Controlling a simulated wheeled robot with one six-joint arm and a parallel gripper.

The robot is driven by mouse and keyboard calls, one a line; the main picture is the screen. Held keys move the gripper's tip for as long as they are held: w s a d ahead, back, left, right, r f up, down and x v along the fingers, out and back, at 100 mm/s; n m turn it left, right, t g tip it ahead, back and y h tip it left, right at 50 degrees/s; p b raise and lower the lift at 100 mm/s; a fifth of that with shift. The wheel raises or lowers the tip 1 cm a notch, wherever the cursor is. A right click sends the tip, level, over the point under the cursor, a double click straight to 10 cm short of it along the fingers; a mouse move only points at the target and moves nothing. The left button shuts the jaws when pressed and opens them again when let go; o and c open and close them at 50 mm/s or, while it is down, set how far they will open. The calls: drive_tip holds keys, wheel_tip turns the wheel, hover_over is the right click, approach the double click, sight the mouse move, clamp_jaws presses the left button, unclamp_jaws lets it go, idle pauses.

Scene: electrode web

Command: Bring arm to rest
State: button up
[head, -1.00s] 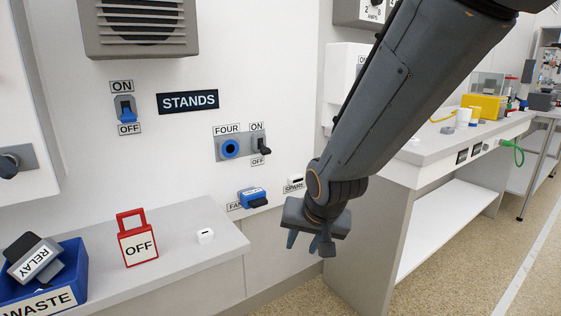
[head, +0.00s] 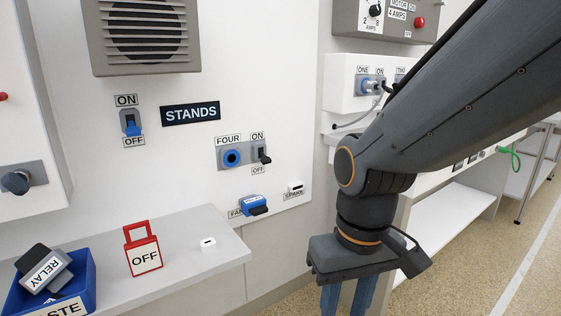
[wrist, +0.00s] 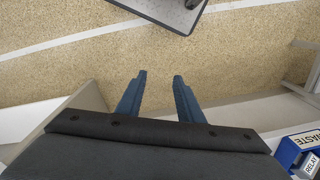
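My gripper (head: 346,300) hangs at the lower right of the head view, pointing down, with its fingertips cut off by the frame edge. In the wrist view the two blue fingers (wrist: 158,78) stand apart with nothing between them, above the speckled floor. My arm reaches in from the upper right of the head view. The gripper is right of the grey ledge and in front of the white bench, touching neither as far as I can tell.
The STANDS wall panel (head: 190,113) has switches. Floor (wrist: 220,60) is free below the gripper.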

drive_tip(key=d+r+m+p, duration=0.3)
drive_tip(key=d+r+p, duration=0.6)
drive_tip(key=p, duration=0.8)
drive_tip(key=shift+s+d+r+h, duration=0.15)
drive_tip(key=shift+s+r+h, duration=0.2)
drive_tip(key=shift+r, duration=0.6)
